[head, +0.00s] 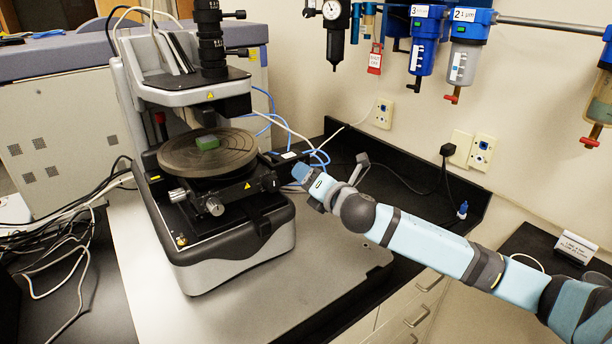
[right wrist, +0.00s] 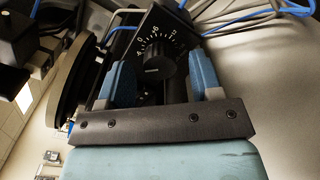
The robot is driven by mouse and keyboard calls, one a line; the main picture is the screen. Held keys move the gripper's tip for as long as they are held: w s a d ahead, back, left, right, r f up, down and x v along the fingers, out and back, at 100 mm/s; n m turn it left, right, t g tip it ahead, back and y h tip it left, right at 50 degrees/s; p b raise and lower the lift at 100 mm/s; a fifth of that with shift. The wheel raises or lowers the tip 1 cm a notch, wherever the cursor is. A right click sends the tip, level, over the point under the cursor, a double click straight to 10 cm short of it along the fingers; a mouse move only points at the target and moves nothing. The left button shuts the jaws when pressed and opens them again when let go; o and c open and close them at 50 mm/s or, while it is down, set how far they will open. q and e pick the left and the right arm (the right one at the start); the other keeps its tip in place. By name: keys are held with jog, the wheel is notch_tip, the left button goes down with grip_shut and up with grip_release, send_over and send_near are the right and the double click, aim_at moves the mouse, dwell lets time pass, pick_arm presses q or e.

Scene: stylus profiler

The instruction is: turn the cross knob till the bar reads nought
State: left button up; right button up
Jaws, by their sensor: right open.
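In the right wrist view a dark round knob (right wrist: 158,72) stands on a black dial plate (right wrist: 183,22) with white marks and numbers, 0 among them. I cannot tell a cross shape or make out a bar and its reading. My right gripper is open, its blue fingers (right wrist: 161,78) on either side of the knob. I see a gap at the right finger; contact at the left one is unclear. In the head view my right gripper (head: 306,178) is at the right side of the profiler (head: 232,258), and the knob cannot be made out there. My left gripper is not in view.
The profiler's round stage (head: 185,162) carries a green block (head: 207,143). Silver knobs (head: 215,206) stick out at its front. Blue and white cables (head: 268,118) run behind my right gripper. The grey plate (head: 318,285) in front is clear. Filters (head: 424,45) hang on the wall.

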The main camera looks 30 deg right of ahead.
jog(key=s, duration=0.7)
jog(key=shift+s+d, duration=0.35)
jog(key=shift+s, duration=0.1)
jog(key=s+d+b, duration=0.1)
jog(key=s, duration=1.2)
jog(key=shift+s+b, duration=0.3)
jog(key=shift+b, duration=0.1)
